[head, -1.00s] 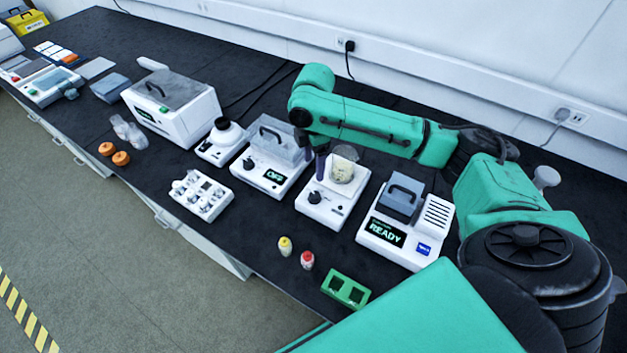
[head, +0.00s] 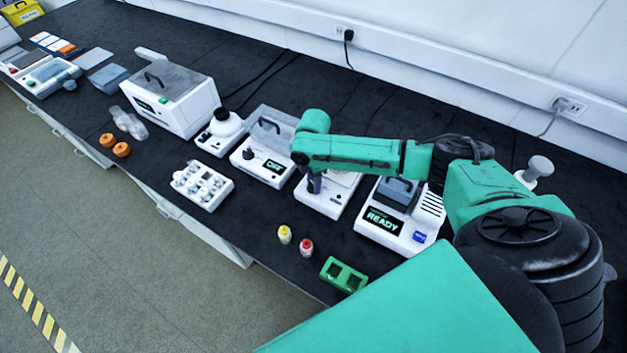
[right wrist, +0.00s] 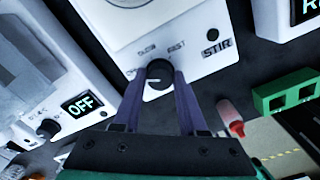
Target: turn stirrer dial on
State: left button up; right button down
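The white stirrer (head: 322,203) stands on the black bench, partly covered by my right arm in the head view. Its black dial (right wrist: 159,74) shows in the right wrist view, with SLOW and FAST marks around it and a STIR label to its right. My right gripper (right wrist: 161,78) points at the dial, one purple finger on each side. Both fingers appear to touch the dial's sides. In the head view this gripper (head: 314,184) is down at the stirrer's front and hides the dial. My left gripper is not in view.
Left of the stirrer stands a device with an OFF display (head: 274,166); right of it is one reading READY (head: 383,222). Yellow-capped (head: 284,234) and red-capped (head: 306,247) vials and a green rack (head: 343,275) stand in front.

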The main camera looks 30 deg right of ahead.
jog(key=shift+r, duration=0.1)
jog(key=shift+r+m+p, duration=0.1)
jog(key=shift+m+p, duration=0.7)
jog(key=shift+p, duration=0.2)
jog(key=m+p, duration=0.3)
jog(key=shift+a+r, duration=0.1)
jog(key=m+p, duration=0.2)
jog(key=m, duration=0.2)
jog(key=shift+w+m+p, duration=0.1)
jog(key=shift+m+p, duration=0.85)
jog(key=shift+m, duration=0.65)
jog(key=shift+c, duration=2.2)
grip_release()
jog(key=shift+f, duration=0.2)
